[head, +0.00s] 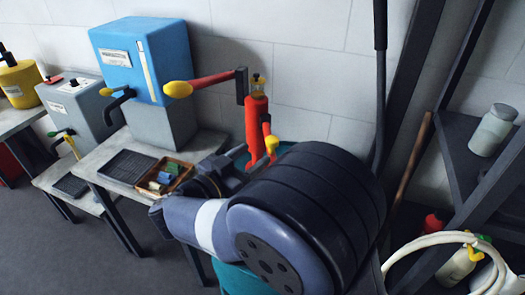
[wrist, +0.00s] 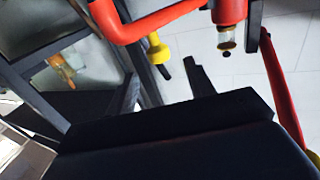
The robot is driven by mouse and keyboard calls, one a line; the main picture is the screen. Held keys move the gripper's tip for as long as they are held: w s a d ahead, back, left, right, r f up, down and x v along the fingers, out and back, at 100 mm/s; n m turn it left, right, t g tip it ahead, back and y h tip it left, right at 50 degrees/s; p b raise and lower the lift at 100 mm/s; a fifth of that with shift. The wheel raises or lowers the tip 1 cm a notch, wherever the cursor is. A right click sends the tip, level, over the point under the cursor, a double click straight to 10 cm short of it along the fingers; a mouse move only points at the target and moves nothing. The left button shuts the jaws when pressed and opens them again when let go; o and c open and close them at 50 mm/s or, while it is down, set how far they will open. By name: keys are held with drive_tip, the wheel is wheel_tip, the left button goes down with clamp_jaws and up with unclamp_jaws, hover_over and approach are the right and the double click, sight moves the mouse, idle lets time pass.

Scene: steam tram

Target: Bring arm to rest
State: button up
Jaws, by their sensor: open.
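My arm (head: 290,215) is folded up close to the head camera, its large blue-grey and black links filling the middle of the head view. My gripper (wrist: 163,88) shows in the wrist view as two dark fingers standing apart with nothing between them. In the head view I cannot make out the fingers clearly among the arm parts. A red hand pump (head: 257,118) with a long red lever and yellow grip (head: 178,89) stands behind the arm. In the wrist view its red pipe with a yellow nozzle (wrist: 156,47) is beyond the fingers; no contact is visible.
A blue tank (head: 145,60) stands on a grey bench left of the arm, with a tray of small coloured blocks (head: 165,177) in front. A dark shelf frame at right holds a grey jar (head: 492,130) and a pale coiled hose (head: 440,240). Floor at lower left is clear.

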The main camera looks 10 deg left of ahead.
sight(277, 139)
drive_tip(key=shift+s+a, duration=0.25)
drive_tip(key=shift+s, duration=0.35)
drive_tip(key=p+x, duration=0.2)
drive_tip(key=x, duration=0.9)
drive_tip(key=shift+d+p, duration=0.1)
drive_tip(key=shift+p, duration=0.3)
drive_tip(key=shift+d+f+b, duration=0.1)
drive_tip(key=shift+b, duration=0.2)
drive_tip(key=shift+d+y, duration=0.1)
drive_tip(key=shift+y, duration=0.2)
